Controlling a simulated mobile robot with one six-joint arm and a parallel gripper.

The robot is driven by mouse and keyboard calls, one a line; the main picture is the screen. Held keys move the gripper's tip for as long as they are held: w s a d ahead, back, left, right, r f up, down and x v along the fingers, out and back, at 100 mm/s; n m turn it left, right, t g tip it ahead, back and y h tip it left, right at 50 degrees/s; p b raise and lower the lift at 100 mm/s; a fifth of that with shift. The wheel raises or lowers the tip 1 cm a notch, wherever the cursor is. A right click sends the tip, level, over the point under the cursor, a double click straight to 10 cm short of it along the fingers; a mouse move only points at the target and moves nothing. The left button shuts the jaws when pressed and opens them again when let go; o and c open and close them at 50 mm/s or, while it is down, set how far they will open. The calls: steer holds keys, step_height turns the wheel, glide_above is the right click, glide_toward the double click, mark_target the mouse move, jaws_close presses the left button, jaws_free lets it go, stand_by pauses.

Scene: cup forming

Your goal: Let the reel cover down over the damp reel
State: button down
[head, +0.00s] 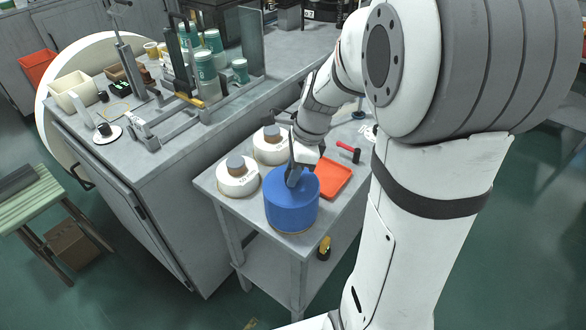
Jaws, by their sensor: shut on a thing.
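The reel cover (291,208) is a blue, upright cylinder at the front of a small grey side table. My gripper (293,176) is above it, shut on the top of the cover; the grip point is partly hidden by the fingers. A thin tan edge shows under the cover's lower rim. The damp reel itself is not visible; the cover hides whatever is inside it. I cannot tell whether the cover is fully seated or slightly raised.
Two white reels (238,181) with grey-brown blocks on top stand close to the cover's left and back. A red tray (333,180) and a red-handled tool (348,150) lie to the right. A large grey bench (140,165) with equipment stands at left.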

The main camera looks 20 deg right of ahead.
steer(key=shift+f+b, duration=0.5)
steer(key=shift+f, duration=0.35)
stand_by(0.4)
steer(key=c, duration=0.6)
jaws_free()
steer(key=shift+o, duration=0.2)
steer(key=shift+r+p, duration=3.65)
steer(key=shift+r, duration=0.4)
